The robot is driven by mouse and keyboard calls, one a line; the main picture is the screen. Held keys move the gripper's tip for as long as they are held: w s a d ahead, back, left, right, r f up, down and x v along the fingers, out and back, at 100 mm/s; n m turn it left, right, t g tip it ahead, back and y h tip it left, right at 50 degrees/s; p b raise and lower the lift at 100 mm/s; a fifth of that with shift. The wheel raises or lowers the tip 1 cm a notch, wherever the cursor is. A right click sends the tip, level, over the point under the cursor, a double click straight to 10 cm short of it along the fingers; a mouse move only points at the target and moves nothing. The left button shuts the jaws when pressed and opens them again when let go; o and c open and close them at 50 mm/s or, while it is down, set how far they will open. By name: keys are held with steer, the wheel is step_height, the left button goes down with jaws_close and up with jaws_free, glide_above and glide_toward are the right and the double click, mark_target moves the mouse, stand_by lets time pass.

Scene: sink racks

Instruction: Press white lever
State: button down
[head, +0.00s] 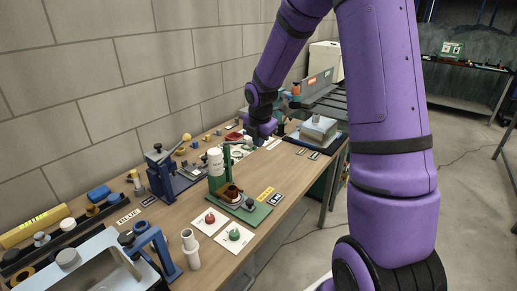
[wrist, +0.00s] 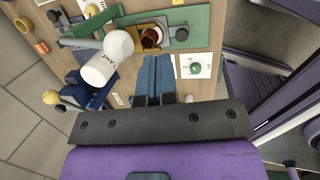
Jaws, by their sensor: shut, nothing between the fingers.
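The white lever appears to be the thick white cylinder with dark lettering (head: 215,161) on the green press at the middle of the bench. In the wrist view this white cylinder (wrist: 98,68) lies left of my fingers, with a rounded white end. The green press (head: 250,214) has a green base holding a brown cup (wrist: 150,38). My gripper (wrist: 157,60) has its two blue fingers shut together with nothing between them. The fingers look apart from the white cylinder. In the head view my purple wrist is behind and right of the press; the fingertips are hard to make out.
A blue press with a yellow knob (head: 160,175) stands left of the green press. White cards with a red knob (head: 210,218) and a green knob (head: 234,235) lie in front. A white stepped cylinder (head: 190,248) stands nearer. The block wall (head: 110,90) bounds the back.

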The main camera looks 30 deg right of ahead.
steer(key=v, duration=0.2)
steer(key=s+v, duration=0.1)
steer(key=v, duration=0.2)
steer(key=shift+d, duration=0.15)
stand_by(0.7)
steer(key=s+a+r+m+t, duration=0.1)
steer(key=s+a+r+m, duration=0.6)
steer(key=s+r+m, duration=0.45)
steer(key=s+a+r+m, duration=0.2)
steer(key=s+m, duration=0.3)
steer(key=s, duration=0.3)
steer(key=s+a+r+m+t+y, duration=0.1)
steer(key=s+a+r+m, duration=0.2)
steer(key=s, duration=0.6)
steer(key=shift+s+m+t, duration=0.2)
steer(key=shift+m+t, duration=0.1)
steer(key=shift+m, duration=0.85)
